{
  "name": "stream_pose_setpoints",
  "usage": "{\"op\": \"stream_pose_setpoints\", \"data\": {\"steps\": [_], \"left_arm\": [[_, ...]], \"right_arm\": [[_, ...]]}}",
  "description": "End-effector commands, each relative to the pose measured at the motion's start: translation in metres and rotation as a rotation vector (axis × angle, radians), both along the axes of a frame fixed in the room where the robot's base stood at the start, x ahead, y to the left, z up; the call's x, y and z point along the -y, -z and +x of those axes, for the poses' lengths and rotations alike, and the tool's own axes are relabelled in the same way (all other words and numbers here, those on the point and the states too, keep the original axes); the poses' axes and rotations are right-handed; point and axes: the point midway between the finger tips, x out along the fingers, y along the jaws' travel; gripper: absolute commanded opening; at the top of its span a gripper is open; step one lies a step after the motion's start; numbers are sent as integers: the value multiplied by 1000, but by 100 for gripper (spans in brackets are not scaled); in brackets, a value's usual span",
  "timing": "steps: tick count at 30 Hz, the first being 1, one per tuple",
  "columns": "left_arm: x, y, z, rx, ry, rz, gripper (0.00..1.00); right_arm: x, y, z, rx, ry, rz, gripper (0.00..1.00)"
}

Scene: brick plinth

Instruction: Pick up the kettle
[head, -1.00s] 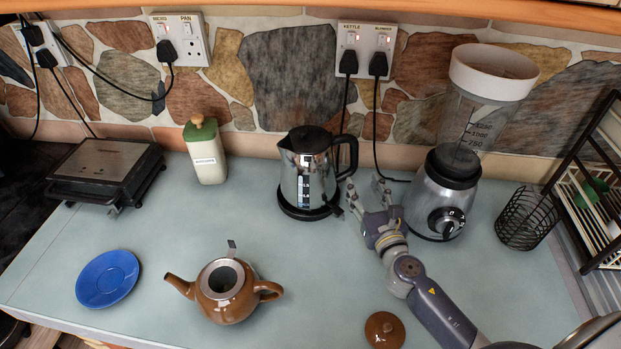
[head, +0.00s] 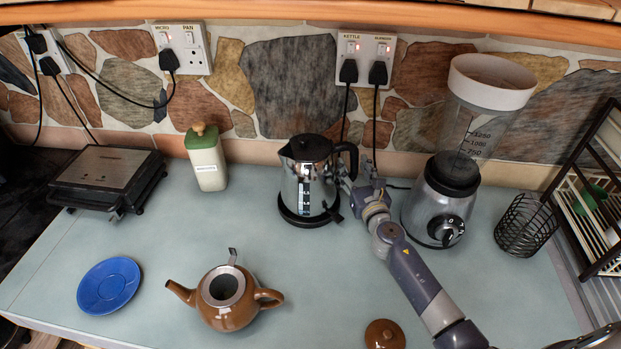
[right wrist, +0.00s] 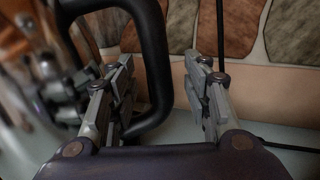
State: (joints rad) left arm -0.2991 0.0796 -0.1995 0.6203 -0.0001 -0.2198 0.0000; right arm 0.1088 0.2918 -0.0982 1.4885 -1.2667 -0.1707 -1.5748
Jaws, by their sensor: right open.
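The kettle (head: 303,186), shiny metal with a black lid and black handle, stands upright on its dark base near the wall. My right gripper (head: 357,182) is at the kettle's right side, by the handle, with its jaws open. In the right wrist view the black handle (right wrist: 157,60) rises between the two open fingers (right wrist: 162,95), nearer the left one. The lower end of the handle is partly hidden behind that finger. I cannot tell whether a finger touches it. My left gripper is not in view.
A blender (head: 440,195) stands close to the right of my right gripper. A brown teapot (head: 228,312), its lid (head: 384,334) and a blue saucer (head: 109,286) lie nearer the front. A canister (head: 207,160) stands left of the kettle. The middle of the counter is clear.

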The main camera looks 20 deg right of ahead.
Motion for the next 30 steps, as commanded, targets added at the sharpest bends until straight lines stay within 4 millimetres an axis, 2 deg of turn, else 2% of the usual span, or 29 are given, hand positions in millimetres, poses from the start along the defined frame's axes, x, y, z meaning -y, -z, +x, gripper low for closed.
{"op": "stream_pose_setpoints", "data": {"steps": [8, 14, 15, 30], "left_arm": [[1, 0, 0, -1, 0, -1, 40], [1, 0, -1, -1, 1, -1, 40], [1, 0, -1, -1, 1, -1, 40], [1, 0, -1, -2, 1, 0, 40]], "right_arm": [[1, 0, 3, -1, 0, 0, 45], [1, 0, 3, -1, 0, -1, 2], [1, 0, 3, -1, 0, 0, 0], [0, -7, 5, 12, -1, 11, 0]]}}
